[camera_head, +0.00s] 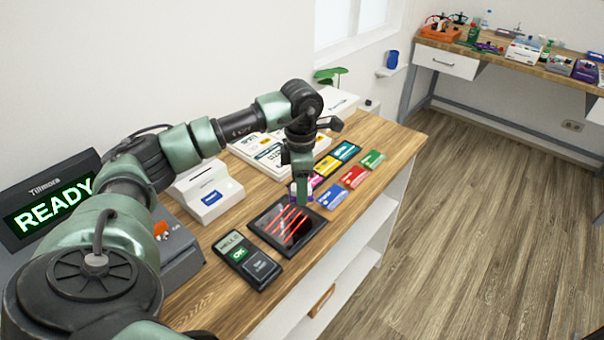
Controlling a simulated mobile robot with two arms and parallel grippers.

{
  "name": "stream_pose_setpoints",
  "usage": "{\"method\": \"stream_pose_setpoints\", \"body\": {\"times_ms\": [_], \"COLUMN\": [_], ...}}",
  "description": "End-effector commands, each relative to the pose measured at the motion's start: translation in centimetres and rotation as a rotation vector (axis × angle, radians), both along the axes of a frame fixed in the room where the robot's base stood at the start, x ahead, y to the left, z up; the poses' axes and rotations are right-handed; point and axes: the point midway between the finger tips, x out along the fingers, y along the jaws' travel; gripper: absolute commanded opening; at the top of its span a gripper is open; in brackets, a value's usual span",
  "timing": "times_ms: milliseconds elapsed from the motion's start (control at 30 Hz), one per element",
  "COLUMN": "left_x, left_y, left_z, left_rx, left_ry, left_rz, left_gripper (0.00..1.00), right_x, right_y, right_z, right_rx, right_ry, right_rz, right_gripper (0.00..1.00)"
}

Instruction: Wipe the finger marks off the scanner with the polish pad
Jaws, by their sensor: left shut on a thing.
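The scanner (272,222) is a flat black device with a dark glass top and bright red lines, lying on the wooden counter. My left gripper (302,197) points down at the scanner's far edge. It is shut on a small white and purple thing, which looks like the polish pad (292,188); the fingers hide much of it. I cannot tell whether the pad touches the glass. Finger marks cannot be made out at this size. My right gripper is not in view.
A card terminal (250,262) lies just left of the scanner. Several coloured cards (353,177) lie behind and to the right. A white box-like device (207,192) and a READY display (50,207) stand left. The counter's front edge is close to the scanner.

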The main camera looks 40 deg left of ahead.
Motion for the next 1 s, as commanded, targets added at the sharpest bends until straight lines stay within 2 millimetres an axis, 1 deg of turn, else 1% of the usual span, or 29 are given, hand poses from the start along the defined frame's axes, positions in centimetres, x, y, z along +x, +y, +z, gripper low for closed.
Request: {"method": "stream_pose_setpoints", "body": {"times_ms": [33,233,833,933,1000], "left_x": [0.0,-0.2,-0.2,0.0,0.2], "left_y": [0.1,0.5,0.5,0.2,-0.2], "left_z": [0.8,2.2,2.3,2.7,3.4], "left_rx": [0.0,0.001,0.0,-0.001,-0.004], "left_ry": [-0.001,0.001,0.0,-0.001,-0.003], "left_rz": [0.001,0.004,0.006,0.032,0.075], "left_gripper": [0.07,0.07,0.07,0.07,0.07], "right_x": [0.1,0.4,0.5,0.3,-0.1], "right_y": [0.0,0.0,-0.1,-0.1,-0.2], "right_z": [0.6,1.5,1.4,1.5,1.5], "right_rx": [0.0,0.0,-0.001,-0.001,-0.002], "right_ry": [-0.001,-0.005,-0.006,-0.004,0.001], "right_rz": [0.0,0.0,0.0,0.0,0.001], "right_gripper": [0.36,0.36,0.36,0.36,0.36]}}
